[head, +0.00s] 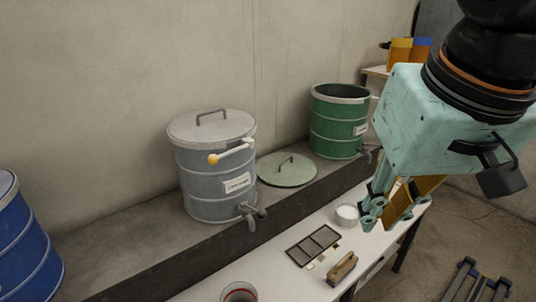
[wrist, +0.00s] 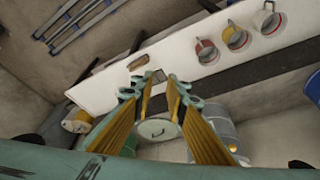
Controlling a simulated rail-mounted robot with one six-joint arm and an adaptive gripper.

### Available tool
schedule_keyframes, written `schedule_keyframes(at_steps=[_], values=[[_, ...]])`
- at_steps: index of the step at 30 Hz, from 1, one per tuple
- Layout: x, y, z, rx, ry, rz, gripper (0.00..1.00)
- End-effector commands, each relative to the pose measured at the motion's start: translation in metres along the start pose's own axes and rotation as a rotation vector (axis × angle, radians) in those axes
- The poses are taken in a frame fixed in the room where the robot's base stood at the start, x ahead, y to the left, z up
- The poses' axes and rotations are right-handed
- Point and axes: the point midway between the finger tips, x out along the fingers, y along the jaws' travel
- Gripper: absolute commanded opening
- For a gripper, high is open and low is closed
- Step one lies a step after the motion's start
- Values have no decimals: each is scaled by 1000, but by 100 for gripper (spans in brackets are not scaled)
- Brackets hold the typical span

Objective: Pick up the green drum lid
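The green drum lid (head: 287,169) is a flat pale green disc with a dark bar handle on top. It lies on the ledge between the grey drum and the open green drum (head: 338,125). In the wrist view the lid (wrist: 158,130) shows between my gripper's fingers, partly hidden by them. My gripper (head: 385,208) is in the air at the right, in front of the green drum and apart from the lid. Its fingers (wrist: 158,88) are spread with nothing between them.
The grey lidded drum (head: 213,172) with a yellow-tipped lever stands just left of the lid. A blue drum (head: 22,245) is at far left. The white table (head: 285,280) in front holds a dark tray (head: 313,245), a brush (head: 342,268), a white bowl (head: 347,214) and mugs (wrist: 235,37).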

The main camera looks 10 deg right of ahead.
Motion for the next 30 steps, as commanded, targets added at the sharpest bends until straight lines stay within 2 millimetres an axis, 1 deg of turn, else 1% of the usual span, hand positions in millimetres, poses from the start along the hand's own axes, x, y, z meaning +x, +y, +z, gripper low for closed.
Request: schedule_keyframes(at_steps=[1, 3, 16, 23, 30], values=[[0, 0, -12, 10, -1, 3, 13], [0, 0, -28, 27, 1, 8, 13], [14, -1, -120, 124, 11, 36, 13], [27, -2, -168, 176, 18, 49, 13], [45, -5, -217, 228, 25, 60, 13]])
